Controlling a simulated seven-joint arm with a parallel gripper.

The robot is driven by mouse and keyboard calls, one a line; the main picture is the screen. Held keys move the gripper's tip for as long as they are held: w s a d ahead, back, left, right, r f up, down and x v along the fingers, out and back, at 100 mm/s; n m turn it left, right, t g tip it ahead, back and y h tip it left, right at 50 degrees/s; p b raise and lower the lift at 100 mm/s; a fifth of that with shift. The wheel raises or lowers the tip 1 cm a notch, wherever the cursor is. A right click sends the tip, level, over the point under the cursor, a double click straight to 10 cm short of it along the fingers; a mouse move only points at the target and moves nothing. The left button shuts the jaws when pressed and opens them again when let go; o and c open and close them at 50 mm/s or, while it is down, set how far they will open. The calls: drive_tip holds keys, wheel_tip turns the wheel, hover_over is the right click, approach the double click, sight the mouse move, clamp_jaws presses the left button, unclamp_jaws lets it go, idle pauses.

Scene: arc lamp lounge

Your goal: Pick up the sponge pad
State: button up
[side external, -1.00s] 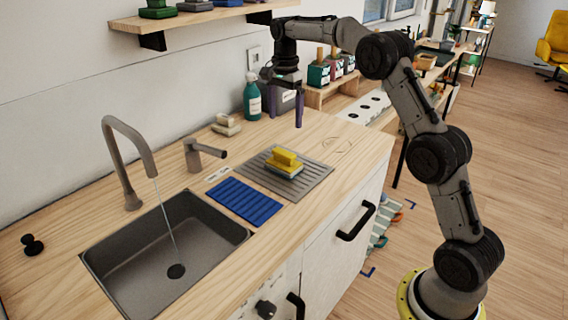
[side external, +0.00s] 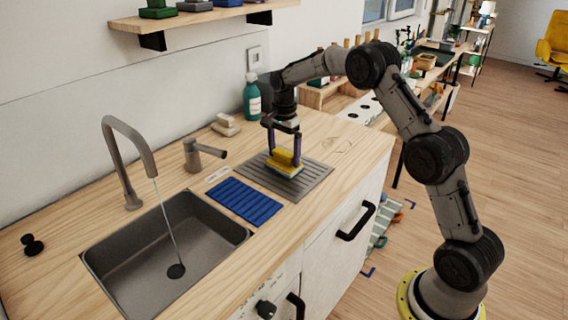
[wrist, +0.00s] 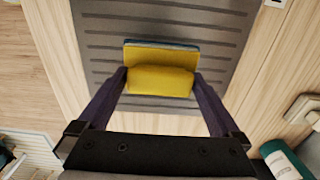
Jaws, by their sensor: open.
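The sponge pad (side external: 285,159) is yellow and sits in a small stack on a grey ribbed drain mat (side external: 312,180). In the wrist view the upper yellow piece (wrist: 160,80) lies over another yellow piece with a blue-grey layer at its far edge. My gripper (side external: 284,156) is lowered over the stack with one dark finger on each side. The wrist view shows the open fingers (wrist: 160,84) straddling the upper piece, close to its two ends. I cannot tell whether they touch it.
A blue ribbed mat (side external: 243,200) lies left of the drain mat, beside the sink (side external: 110,277) with running water. The counter's right end is clear.

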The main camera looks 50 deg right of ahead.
drive_tip(key=shift+f, duration=0.1)
drive_tip(key=shift+c, duration=0.3)
drive_tip(key=c, duration=1.1)
drive_tip(key=shift+r, duration=0.2)
